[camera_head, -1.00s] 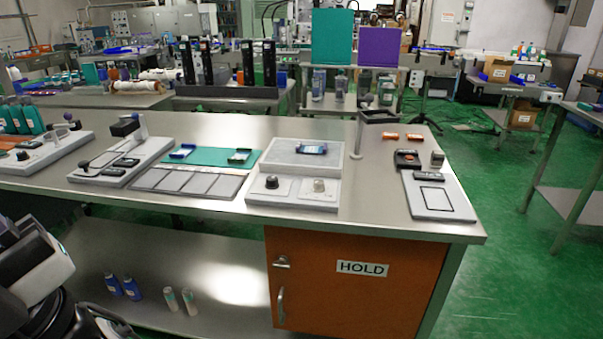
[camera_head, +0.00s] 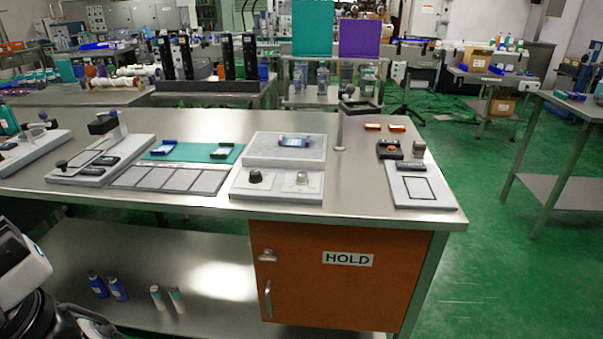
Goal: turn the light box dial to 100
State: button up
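The light box (camera_head: 257,147) stands near the middle of the steel bench, a pale unit with a raised grey panel at the back. A small blue-and-white item (camera_head: 294,141) lies on that panel. On its lower front ledge are a black knob (camera_head: 255,177) at left and a silver knob (camera_head: 301,178) at right. Their scale marks and settings are too small to read, and I cannot tell which one is the dial. Parts of my arm show at the lower left edge, well away from the light box. My gripper's fingertips are not visible.
The bench (camera_head: 210,209) has bare steel along its front edge. Left of the light box are a grey slotted board (camera_head: 170,179) and a green mat (camera_head: 191,152). An orange HOLD cabinet (camera_head: 345,285) is below; green floor is open at right.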

aim_at(302, 179)
jog(key=i+j+u, duration=0.15)
jog(key=u, duration=0.35)
jog(key=i+u, duration=0.35)
jog(key=u, duration=0.15)
